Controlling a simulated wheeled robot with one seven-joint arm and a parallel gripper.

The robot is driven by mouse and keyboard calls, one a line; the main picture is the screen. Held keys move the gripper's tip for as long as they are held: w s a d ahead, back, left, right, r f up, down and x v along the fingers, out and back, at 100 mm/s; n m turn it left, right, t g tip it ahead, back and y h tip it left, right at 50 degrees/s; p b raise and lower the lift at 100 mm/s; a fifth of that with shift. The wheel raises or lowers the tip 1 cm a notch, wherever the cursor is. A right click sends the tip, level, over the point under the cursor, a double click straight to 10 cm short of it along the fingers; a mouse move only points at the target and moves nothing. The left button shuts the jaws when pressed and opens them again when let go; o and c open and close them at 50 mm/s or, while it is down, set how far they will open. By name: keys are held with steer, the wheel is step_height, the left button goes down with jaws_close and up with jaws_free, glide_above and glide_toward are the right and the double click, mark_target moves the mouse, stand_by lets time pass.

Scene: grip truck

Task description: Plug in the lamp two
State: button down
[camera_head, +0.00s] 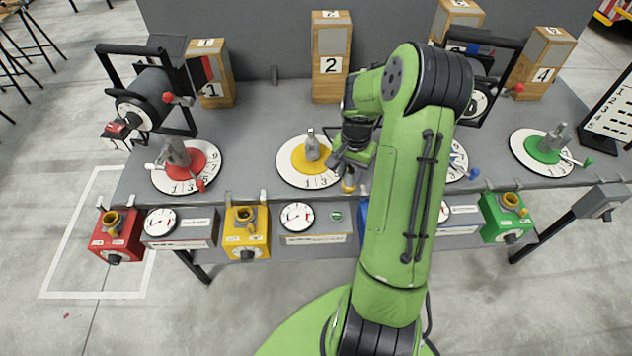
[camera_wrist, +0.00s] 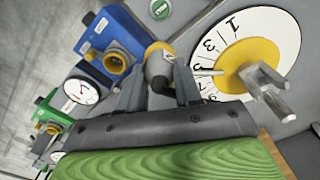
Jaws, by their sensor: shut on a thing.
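My gripper (camera_head: 350,165) is shut on a dark plug with a yellow end (camera_head: 349,184), held above the front edge of the bench. In the wrist view, the plug (camera_wrist: 158,66) sits between the two fingers (camera_wrist: 160,92), beside the yellow dial (camera_wrist: 238,62). The wooden block marked 2 (camera_head: 331,45) stands at the back of the bench. The yellow box with a brass-coloured socket (camera_head: 246,232) is on the bench front, left of my gripper. The blue box with its socket (camera_wrist: 117,61) shows in the wrist view; my arm mostly hides it in the head view.
Other front boxes are red (camera_head: 116,236) and green (camera_head: 507,217). Dials with upright metal handles stand on the bench, including the yellow one (camera_head: 309,160) and the red one (camera_head: 186,166). A black drum (camera_head: 147,97) is at left. My arm covers the centre right.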

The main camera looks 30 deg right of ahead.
steer(key=s+d+r+m+b, duration=0.2)
steer(key=s+d+m, duration=0.4)
steer(key=s+d, duration=0.2)
steer(key=shift+w+f+b, duration=0.2)
steer(key=shift+f+b, duration=1.55)
steer(key=shift+f, duration=0.6)
steer(key=shift+f, duration=0.1)
steer(key=shift+f+b, duration=0.35)
steer(key=shift+f+b, duration=1.5)
steer(key=shift+f, duration=0.45)
steer(key=shift+c, duration=1.8)
jaws_free()
steer(key=shift+r, duration=0.1)
steer(key=shift+r+p, duration=2.05)
steer(key=shift+r, duration=0.4)
